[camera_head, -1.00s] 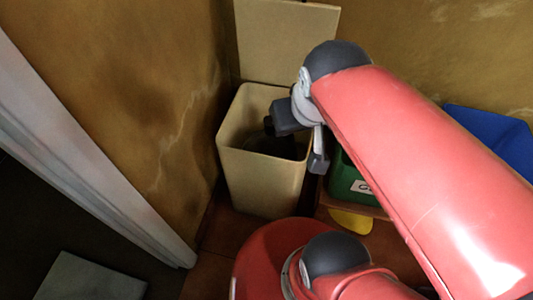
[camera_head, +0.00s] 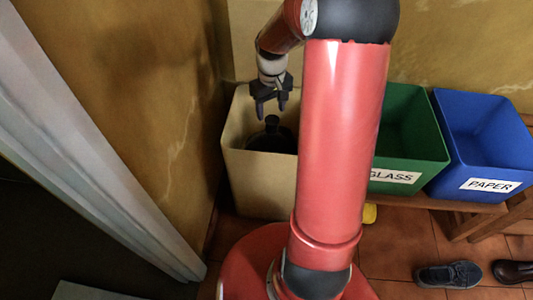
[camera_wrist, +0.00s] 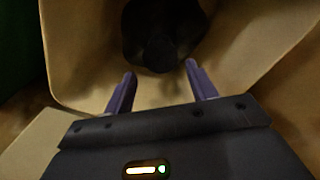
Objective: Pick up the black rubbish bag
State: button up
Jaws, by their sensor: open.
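The black rubbish bag (camera_head: 268,138) sits inside a tall beige bin (camera_head: 258,185) against the wall, with its knotted top upward. My gripper (camera_head: 270,110) points down over the bin's opening, open and empty, just above the bag's top. In the wrist view the bag (camera_wrist: 160,35) is a dark shape at the top middle, inside the beige bin (camera_wrist: 75,70). My gripper's two fingers (camera_wrist: 160,78) are spread apart below it in that picture, with nothing between them. The lower part of the bag is hidden by the bin wall.
A green GLASS bin (camera_head: 425,140) and a blue PAPER bin (camera_head: 490,130) stand on a wooden bench (camera_head: 440,203) to the right. Shoes (camera_head: 449,274) lie on the tiled floor. A white door frame (camera_head: 110,170) is at left. Walls close in behind and left of the beige bin.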

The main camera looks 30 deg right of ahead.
aim_at(272, 119)
jog(key=f, duration=0.4)
jog(key=s+f+b, duration=0.1)
jog(key=f, duration=0.2)
jog(key=shift+a, duration=0.15)
jog(key=shift+r, duration=0.1)
grip_shut()
dwell(1.1)
